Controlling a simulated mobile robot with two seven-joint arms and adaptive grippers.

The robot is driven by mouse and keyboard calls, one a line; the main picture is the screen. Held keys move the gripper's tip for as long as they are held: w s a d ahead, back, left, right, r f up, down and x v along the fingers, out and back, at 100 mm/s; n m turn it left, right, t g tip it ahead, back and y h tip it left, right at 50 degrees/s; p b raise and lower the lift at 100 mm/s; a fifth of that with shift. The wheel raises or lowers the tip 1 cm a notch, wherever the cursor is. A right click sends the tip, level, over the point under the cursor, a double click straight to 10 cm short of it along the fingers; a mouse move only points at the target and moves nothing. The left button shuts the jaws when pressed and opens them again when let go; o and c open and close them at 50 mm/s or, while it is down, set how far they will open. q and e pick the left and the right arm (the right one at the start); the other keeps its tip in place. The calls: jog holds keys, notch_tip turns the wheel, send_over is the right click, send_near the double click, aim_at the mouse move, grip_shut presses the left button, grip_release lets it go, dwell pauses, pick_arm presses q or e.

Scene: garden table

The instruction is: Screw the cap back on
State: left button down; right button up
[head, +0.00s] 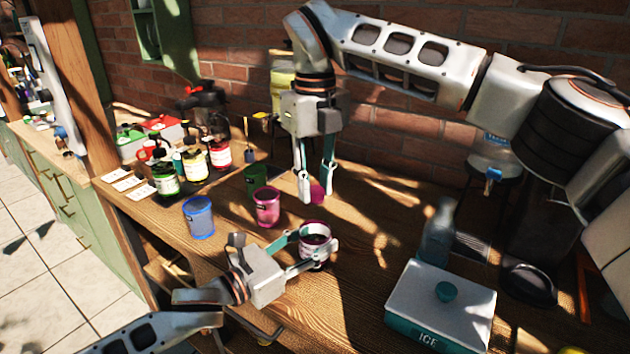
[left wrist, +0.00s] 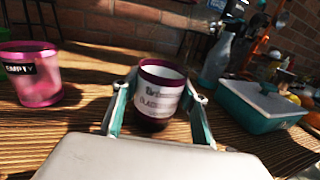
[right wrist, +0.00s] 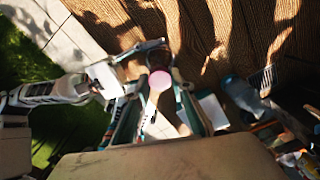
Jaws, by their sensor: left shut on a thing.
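My left gripper (head: 308,254) is shut on a small dark-magenta jar (head: 314,256) with a pale label and open top, near the front of the wooden table. The jar stands upright between the fingers in the left wrist view (left wrist: 158,100). My right gripper (head: 315,192) points down just behind the jar in the head view. A small pink rounded thing (head: 317,194), perhaps the cap, shows between its fingertips, and also in the right wrist view (right wrist: 160,81). Whether the fingers press on it I cannot tell.
A pink cup (head: 266,207), a blue cup (head: 198,218) and a green cup (head: 255,178) stand to the left. Several labelled bottles (head: 193,166) are farther left. An ice box (head: 440,305) and a clear bottle (head: 437,232) stand to the right.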

grip_shut()
jog(key=shift+m, duration=0.9)
jog(key=o, duration=1)
grip_release()
notch_tip(320, 180, up, 12)
pick_arm(q)
jog(key=c, duration=1.1)
grip_release()
jog(key=shift+s+a, duration=0.1)
jog(key=shift+a, duration=0.05)
